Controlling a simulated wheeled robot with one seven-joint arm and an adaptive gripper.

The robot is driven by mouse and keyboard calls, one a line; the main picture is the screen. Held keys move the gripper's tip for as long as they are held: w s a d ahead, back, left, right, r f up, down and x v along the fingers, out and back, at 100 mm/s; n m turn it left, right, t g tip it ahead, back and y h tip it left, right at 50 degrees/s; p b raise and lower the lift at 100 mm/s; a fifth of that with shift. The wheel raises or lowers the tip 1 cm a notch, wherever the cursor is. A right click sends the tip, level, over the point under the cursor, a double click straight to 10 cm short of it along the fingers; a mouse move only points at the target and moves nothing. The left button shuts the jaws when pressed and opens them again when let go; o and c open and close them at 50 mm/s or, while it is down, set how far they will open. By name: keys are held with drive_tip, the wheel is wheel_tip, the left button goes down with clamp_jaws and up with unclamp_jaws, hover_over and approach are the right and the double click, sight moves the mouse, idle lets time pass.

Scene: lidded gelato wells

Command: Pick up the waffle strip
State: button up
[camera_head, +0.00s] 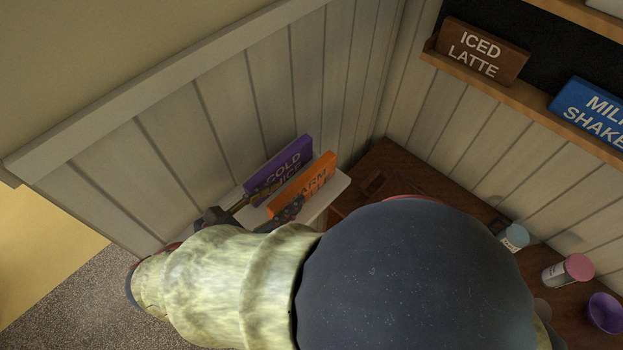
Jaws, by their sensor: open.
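I cannot make out the waffle strip in this view; my arm covers much of the lower middle. My gripper (283,196) is at the left, by a small white shelf (331,192) against the panelled wall. Its dark fingers are apart, one in front of a purple sign (292,157) and one by an orange sign (316,178). I cannot tell whether either finger touches a sign. I see nothing held in it.
A dark wooden counter (400,161) runs along the right wall, with a light-blue-lidded jar (514,237), a pink-lidded jar (568,270) and a purple cup (605,312). A wall ledge (481,77) holds an "ICED LATTE" sign (484,50) and a blue sign (590,110).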

sight(299, 183)
drive_tip(key=x, duration=0.7)
drive_tip(key=shift+w+p, duration=0.35)
drive_tip(key=shift+w, duration=0.1)
drive_tip(key=c, duration=0.3)
clamp_jaws()
